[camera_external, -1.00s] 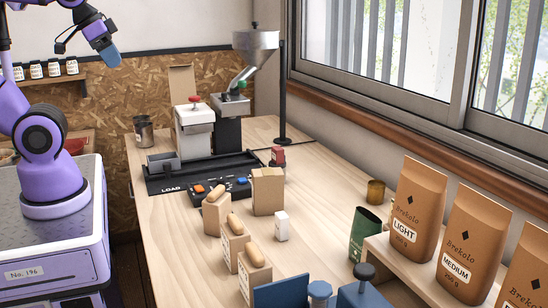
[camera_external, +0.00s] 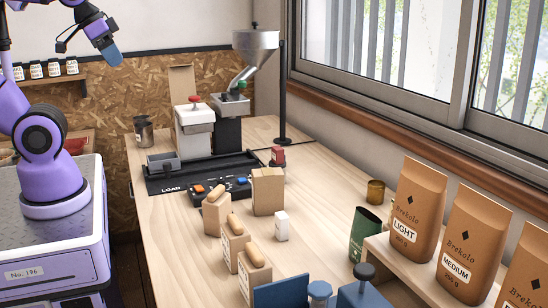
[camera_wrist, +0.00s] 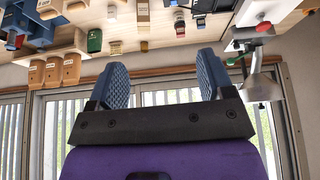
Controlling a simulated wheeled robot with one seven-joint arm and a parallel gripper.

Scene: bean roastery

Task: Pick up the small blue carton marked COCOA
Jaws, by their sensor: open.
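I cannot make out a small blue carton marked COCOA in either view. My gripper (camera_wrist: 164,78) is open and empty in the wrist view, its two blue fingers wide apart. In the external view my gripper (camera_external: 108,54) is raised at the upper left, high above and apart from the worktop. A small white carton (camera_external: 282,226) stands mid-table, with no readable name. A blue flat-sided object (camera_external: 281,293) at the bottom edge is partly cut off, and I cannot tell what it is.
The wooden worktop (camera_external: 325,200) holds a brown paper bag (camera_external: 267,192), wooden-handled blocks (camera_external: 233,243), a black tray (camera_external: 205,170) and a metal hopper (camera_external: 257,52). A green pouch (camera_external: 364,233) and coffee bags (camera_external: 418,208) stand at the right by the window.

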